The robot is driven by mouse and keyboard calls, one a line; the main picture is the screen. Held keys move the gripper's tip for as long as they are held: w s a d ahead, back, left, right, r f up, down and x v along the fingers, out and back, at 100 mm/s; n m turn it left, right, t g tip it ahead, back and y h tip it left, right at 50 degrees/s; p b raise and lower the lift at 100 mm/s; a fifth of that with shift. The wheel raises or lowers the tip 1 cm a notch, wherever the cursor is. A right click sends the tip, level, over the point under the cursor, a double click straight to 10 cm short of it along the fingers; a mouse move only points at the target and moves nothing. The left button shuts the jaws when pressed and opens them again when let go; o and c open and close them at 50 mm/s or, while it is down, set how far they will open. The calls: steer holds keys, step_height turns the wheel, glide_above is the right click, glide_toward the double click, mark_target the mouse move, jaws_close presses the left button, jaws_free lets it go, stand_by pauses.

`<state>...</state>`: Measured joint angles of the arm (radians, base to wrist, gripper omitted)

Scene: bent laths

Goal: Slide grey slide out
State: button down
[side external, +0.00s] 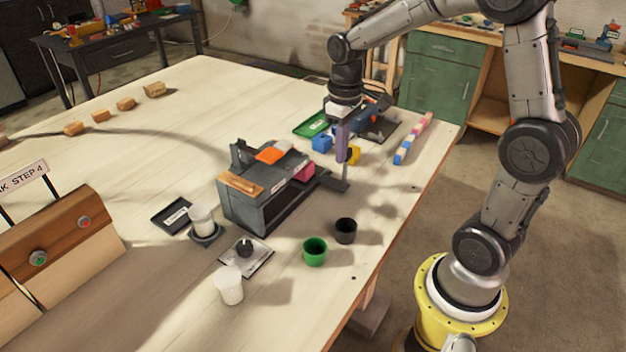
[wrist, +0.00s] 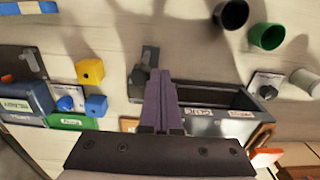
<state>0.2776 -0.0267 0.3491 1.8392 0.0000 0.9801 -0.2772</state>
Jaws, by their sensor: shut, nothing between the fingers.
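The grey slide (side external: 332,181) shows as a flat dark grey piece at the right end of the grey box (side external: 262,205), sticking out past it. In the wrist view the grey slide (wrist: 138,80) lies left of the fingers, with an upright part at its upper end. The grey box (wrist: 238,100) with an open hollow is right of the fingers. My gripper (side external: 343,157) is shut and empty, its purple fingers pointing down at the slide's outer end. In the wrist view my gripper (wrist: 160,75) covers the place between slide and box. I cannot tell whether the fingers touch the slide.
A green cup (side external: 314,251) and a black cup (side external: 345,231) stand in front.

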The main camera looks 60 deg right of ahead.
steer(key=shift+d, duration=1.45)
steer(key=shift+a, duration=0.65)
steer(key=shift+r, duration=3)
